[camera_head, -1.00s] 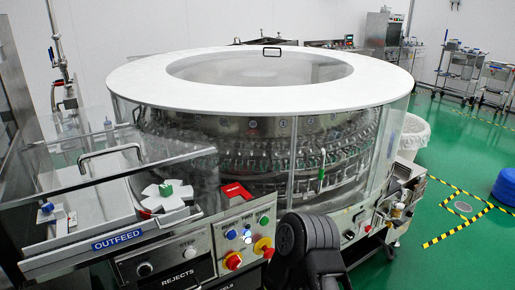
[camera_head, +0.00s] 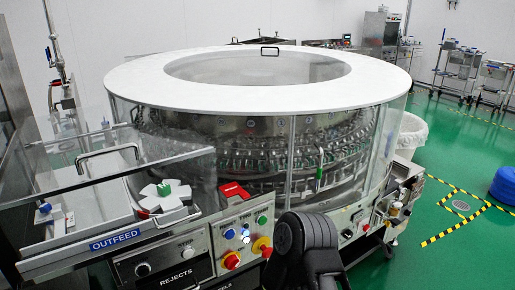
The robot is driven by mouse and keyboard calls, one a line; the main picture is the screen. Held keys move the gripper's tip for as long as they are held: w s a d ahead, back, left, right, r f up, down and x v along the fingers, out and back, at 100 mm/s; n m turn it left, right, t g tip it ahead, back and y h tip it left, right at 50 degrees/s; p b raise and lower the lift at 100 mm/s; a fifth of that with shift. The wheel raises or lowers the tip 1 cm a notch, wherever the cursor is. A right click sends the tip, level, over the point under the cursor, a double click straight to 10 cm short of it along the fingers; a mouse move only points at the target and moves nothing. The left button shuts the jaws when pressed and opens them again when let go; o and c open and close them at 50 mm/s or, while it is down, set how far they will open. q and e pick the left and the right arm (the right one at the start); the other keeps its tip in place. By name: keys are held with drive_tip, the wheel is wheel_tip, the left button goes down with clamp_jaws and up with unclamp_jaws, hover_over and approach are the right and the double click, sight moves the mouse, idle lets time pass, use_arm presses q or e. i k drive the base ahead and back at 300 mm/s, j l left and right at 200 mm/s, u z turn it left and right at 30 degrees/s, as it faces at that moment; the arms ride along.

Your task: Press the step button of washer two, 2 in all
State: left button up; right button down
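The rotary washer (camera_head: 255,75), with a white ring top and clear walls, fills the middle of the camera_head view. Its front control panel (camera_head: 226,245) carries green, blue, red and lit white buttons and a red knob on yellow. A black part of my arm stands at the bottom centre, just right of the coloured buttons. No gripper fingers show in this view.
A clear guard and the OUTFEED section (camera_head: 116,242) stand at the left, with a white star-shaped wheel (camera_head: 165,201) bearing a green piece. A blue tub (camera_head: 504,186) and yellow-black floor tape (camera_head: 459,229) lie at the right.

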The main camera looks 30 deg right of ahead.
sight(188, 253)
drive_tip(key=k+j+z, duration=0.1)
drive_tip(key=j+z, duration=0.35)
drive_tip(key=j, duration=1.95)
